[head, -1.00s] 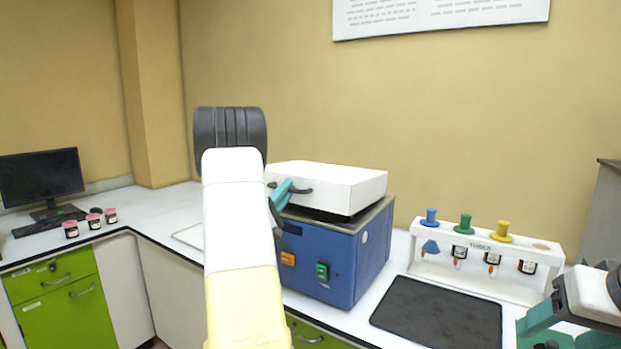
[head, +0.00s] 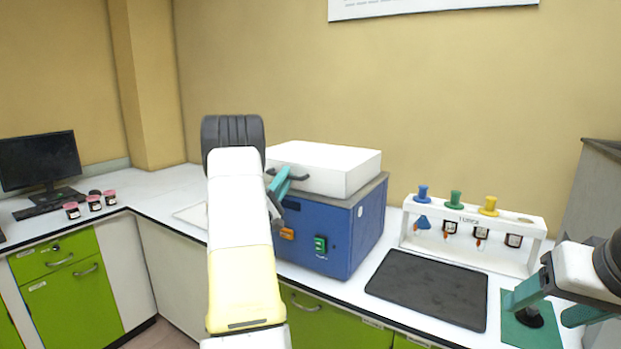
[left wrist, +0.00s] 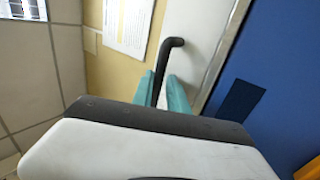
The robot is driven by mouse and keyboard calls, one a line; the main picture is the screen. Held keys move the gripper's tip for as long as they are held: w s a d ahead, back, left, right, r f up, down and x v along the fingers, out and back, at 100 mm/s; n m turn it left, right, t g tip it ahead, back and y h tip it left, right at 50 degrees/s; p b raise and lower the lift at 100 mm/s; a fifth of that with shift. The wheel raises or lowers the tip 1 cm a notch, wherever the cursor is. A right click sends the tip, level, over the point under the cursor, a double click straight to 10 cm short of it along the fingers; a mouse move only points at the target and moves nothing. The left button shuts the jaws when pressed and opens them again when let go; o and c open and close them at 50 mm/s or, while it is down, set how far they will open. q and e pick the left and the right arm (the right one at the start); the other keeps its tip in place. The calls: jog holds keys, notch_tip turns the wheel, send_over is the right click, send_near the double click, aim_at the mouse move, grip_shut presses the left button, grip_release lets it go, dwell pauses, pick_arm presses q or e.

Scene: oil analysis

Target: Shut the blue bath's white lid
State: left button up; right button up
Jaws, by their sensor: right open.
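The blue bath (head: 330,235) stands on the counter at the middle of the head view. Its white lid (head: 335,168) lies level and low over the bath's top, with no clear gap between them. The lid's black handle (head: 292,175) is on its front face; it also shows in the left wrist view (left wrist: 172,52). My left gripper (head: 278,187) is at the handle's left part. In the left wrist view its teal fingers (left wrist: 161,92) lie on both sides of the handle, close against it. My right gripper (head: 540,308) is open and empty at the lower right.
A dark mat (head: 428,290) lies right of the bath. Behind it stands a white tube rack (head: 475,255) with coloured knobs. A green pad (head: 520,335) lies under my right gripper. Several small jars (head: 93,203) and a monitor (head: 40,162) are far left.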

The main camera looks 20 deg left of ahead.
pick_arm(q)
jog(key=shift+d+f, duration=0.1)
jog(key=shift+f, duration=0.2)
jog(key=v, duration=0.7)
jog(key=shift+s, duration=0.35)
jog(key=shift+r, duration=0.1)
